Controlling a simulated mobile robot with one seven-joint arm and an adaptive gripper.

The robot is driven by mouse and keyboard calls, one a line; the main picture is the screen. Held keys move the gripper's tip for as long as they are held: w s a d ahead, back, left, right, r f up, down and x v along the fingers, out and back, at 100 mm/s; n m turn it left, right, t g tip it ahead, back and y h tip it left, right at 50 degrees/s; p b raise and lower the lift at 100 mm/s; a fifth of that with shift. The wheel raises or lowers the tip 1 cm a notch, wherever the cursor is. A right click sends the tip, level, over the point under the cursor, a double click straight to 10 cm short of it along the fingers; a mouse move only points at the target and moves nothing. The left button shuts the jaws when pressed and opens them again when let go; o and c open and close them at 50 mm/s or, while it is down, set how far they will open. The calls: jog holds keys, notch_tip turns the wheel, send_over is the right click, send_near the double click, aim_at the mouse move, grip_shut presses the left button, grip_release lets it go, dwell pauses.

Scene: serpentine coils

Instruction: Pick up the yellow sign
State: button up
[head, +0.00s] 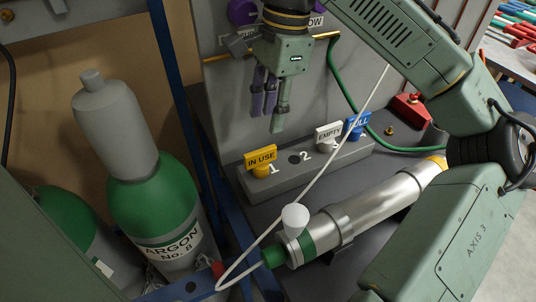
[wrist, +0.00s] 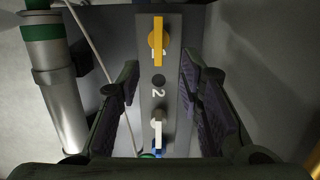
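The yellow sign (head: 261,157) reads "IN USE" and stands upright on a round peg at position 1 of a grey block (head: 352,155). In the wrist view the yellow sign (wrist: 158,38) shows from above near the top of the block. My gripper (head: 271,104) hangs above the block, pointing down. In the wrist view the gripper (wrist: 159,100) is open, with its two padded fingers apart on either side of the block. Nothing is between the pads at their height. The yellow sign lies ahead of the fingers and is not touched.
A white "EMPTY" sign (head: 328,132) and a blue "FULL" sign (head: 357,124) stand on the block's right part. Position 2 is an empty hole (head: 294,159). A silver cylinder (head: 375,208) lies in front, crossed by a pale hose. A green argon bottle (head: 160,205) stands left.

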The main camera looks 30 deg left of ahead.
aim_at(260, 150)
jog(key=f, duration=0.3)
jog(key=s+f+p, duration=0.1)
jog(key=f, duration=0.2)
jog(key=s+a+f, duration=0.1)
jog(key=f, duration=0.2)
jog(key=shift+f, duration=0.1)
grip_shut()
dwell(0.4)
